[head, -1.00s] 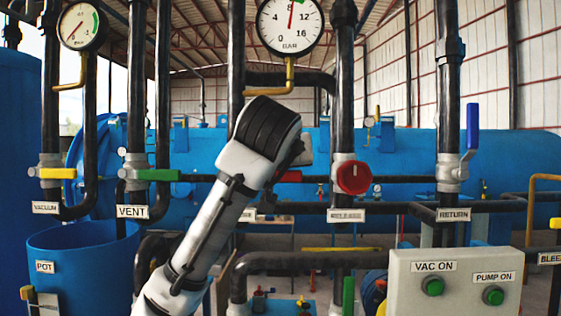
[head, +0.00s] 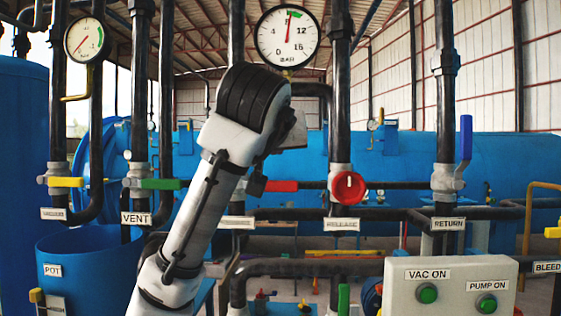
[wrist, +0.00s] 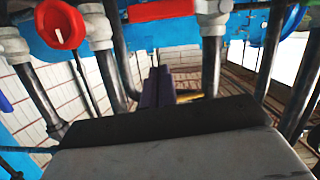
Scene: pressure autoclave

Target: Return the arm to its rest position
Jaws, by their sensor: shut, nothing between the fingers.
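My arm (head: 205,205), white with a black ribbed joint at the top, stands raised and slanted in the middle of the head view. It is in front of the pipes, between the vent pipe and the red release knob (head: 347,187). My gripper shows in the wrist view as two dark purplish fingers (wrist: 158,87) close together, shut and empty. In the head view the gripper is mostly hidden behind the arm's top. The red knob also shows in the wrist view (wrist: 60,24), apart from the fingers.
Black vertical pipes carry a yellow handle (head: 63,182), a green handle (head: 160,184), a red handle (head: 281,186) and a blue handle (head: 466,138). A round pressure gauge (head: 287,37) hangs above the arm. A blue pot (head: 85,245) and a button panel (head: 450,285) stand at the front.

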